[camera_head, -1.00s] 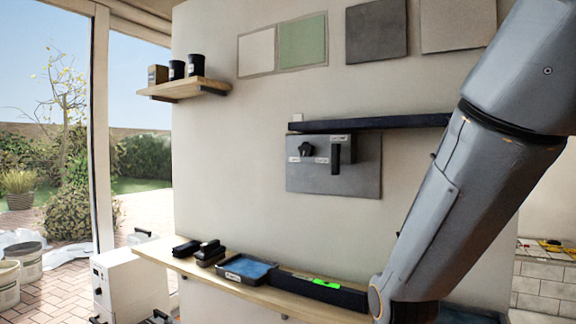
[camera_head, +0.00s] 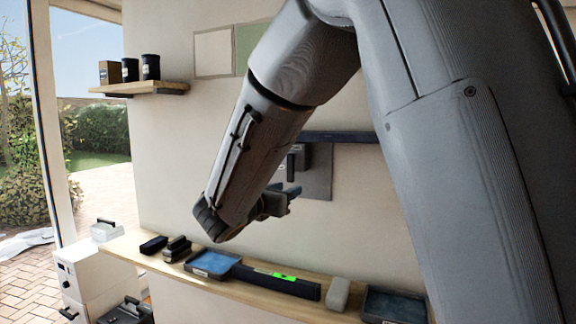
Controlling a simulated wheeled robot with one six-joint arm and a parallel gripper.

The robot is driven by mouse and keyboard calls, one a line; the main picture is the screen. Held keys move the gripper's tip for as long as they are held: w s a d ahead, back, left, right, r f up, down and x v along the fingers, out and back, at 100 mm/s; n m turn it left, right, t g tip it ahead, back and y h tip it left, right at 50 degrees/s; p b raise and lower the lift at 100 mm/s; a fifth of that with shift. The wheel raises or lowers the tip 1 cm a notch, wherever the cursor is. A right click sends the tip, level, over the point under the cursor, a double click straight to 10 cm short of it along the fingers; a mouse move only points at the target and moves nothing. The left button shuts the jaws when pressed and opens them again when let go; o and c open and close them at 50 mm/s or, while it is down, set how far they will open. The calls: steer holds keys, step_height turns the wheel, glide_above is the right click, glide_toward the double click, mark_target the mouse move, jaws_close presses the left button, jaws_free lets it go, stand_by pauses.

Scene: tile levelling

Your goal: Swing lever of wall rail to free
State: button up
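The wall rail (camera_head: 352,137) is a long dark bar on the pale wall, partly hidden behind my arm. Below it is a grey plate (camera_head: 320,178) with a dark box, mostly covered by my arm at its left side. A short dark upright lever handle (camera_head: 291,166) shows in front of the box, just right of my forearm. The black knob at the plate's left is hidden. My gripper (camera_head: 284,201) is in front of the plate's lower part and below the handle. It looks apart from the handle, but depth is unclear. Its finger gap cannot be made out.
A wooden shelf (camera_head: 219,286) below carries dark blocks (camera_head: 177,249), a blue-topped tray (camera_head: 212,263), a long dark level with a green vial (camera_head: 283,276), a grey block (camera_head: 338,294) and another tray (camera_head: 394,305). A small shelf (camera_head: 139,88) with dark cups is at upper left.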

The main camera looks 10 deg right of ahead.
mark_target(289, 173)
steer(key=shift+n+t, duration=0.7)
steer(key=w+p, duration=0.1)
steer(key=w, duration=0.1)
steer(key=w+d+r+p, duration=0.1)
steer(key=w, duration=0.2)
steer(key=w+d+r+p, duration=0.1)
steer(key=w, duration=0.1)
steer(key=shift+w+d+r, duration=0.2)
steer(key=shift+r, duration=0.05)
steer(key=shift+c, duration=0.2)
jaws_close()
